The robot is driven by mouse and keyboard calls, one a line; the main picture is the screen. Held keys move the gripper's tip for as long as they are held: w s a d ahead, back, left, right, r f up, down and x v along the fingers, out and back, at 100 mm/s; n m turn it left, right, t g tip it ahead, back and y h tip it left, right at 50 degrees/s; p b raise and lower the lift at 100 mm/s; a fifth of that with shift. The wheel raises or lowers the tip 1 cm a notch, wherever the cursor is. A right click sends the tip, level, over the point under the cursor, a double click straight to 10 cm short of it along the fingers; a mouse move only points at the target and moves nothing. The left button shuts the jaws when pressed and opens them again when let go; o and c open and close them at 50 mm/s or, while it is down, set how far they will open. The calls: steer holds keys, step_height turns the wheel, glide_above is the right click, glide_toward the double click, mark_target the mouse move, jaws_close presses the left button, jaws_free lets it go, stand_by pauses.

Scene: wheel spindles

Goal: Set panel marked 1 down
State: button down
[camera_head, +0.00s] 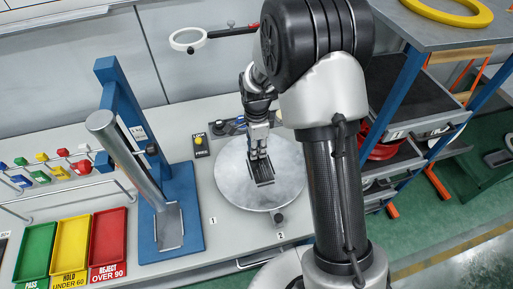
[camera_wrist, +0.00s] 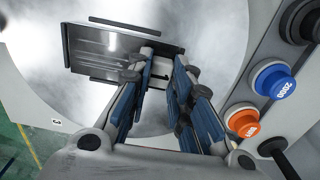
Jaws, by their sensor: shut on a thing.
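A dark grey rectangular panel (camera_head: 264,178) is at my gripper's fingertips, over the middle of a round silver plate (camera_head: 230,185) on the bench. In the wrist view the panel (camera_wrist: 100,50) has a shiny grey face and dark rims, and it lies to the left of the fingers. My gripper (camera_head: 258,158) points down and is shut on the panel; its blue-padded fingers also show in the wrist view (camera_wrist: 164,60). I cannot see a mark on the panel, nor tell whether it touches the plate.
A blue stand (camera_head: 180,205) with a slanted metal cylinder (camera_head: 127,160) is left of the plate. Green, yellow (camera_head: 71,245) and red trays are further left. Blue (camera_wrist: 275,80) and orange (camera_wrist: 243,121) buttons sit beside the plate. A shelf rack (camera_head: 400,90) stands right.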

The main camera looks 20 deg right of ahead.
steer(key=shift+f, duration=0.2)
steer(key=c, duration=1.4)
jaws_free()
steer(key=shift+c, duration=0.2)
steer(key=shift+r, duration=0.1)
